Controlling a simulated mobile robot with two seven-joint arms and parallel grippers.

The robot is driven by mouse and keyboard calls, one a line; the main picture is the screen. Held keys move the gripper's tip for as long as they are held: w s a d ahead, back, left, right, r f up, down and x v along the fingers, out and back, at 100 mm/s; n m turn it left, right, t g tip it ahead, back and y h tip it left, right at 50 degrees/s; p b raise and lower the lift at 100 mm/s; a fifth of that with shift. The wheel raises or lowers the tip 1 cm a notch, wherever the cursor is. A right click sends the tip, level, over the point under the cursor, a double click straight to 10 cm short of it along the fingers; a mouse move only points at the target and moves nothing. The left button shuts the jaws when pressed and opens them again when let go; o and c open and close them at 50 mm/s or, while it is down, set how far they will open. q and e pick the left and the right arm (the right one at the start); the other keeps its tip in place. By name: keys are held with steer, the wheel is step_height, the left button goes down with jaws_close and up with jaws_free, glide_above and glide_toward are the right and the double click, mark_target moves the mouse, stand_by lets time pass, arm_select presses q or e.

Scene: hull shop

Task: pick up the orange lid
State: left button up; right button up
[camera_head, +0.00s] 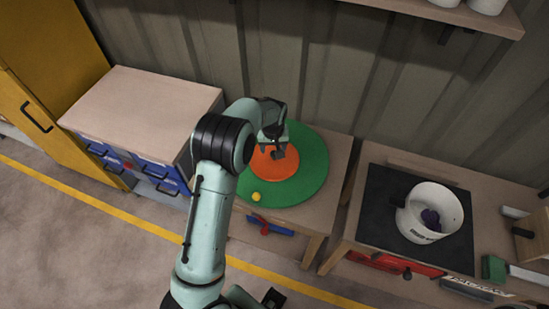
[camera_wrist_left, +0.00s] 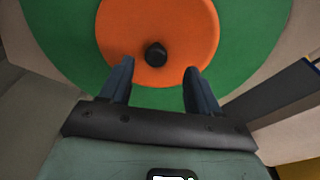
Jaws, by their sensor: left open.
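The orange lid (camera_head: 284,174) is a flat round disc lying on a larger green round mat (camera_head: 311,166) on a wooden table. In the left wrist view the lid (camera_wrist_left: 175,30) fills the top middle, with a dark round knob (camera_wrist_left: 155,54) at its centre. My left gripper (camera_head: 279,152) is above the lid and hides part of it in the head view. In the left wrist view its two fingers (camera_wrist_left: 158,82) are open and apart, with the knob beyond and between their tips. Nothing is between the fingers. My right gripper cannot be made out.
A small yellow ball (camera_head: 256,197) sits on the mat's front edge. At right, a white pot (camera_head: 449,206) with a purple thing inside stands on a black panel (camera_head: 377,207). A drawer cabinet (camera_head: 146,103) stands at left, and a shelf (camera_head: 470,17) hangs top right.

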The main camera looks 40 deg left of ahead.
mark_target(274, 156)
arm_select(q)
steer(key=f, duration=0.1)
steer(key=w+f, duration=0.1)
steer(key=f, duration=0.3)
steer(key=shift+w+a, duration=0.2)
steer(key=shift+a, duration=0.05)
steer(key=shift+c, duration=0.3)
jaws_close()
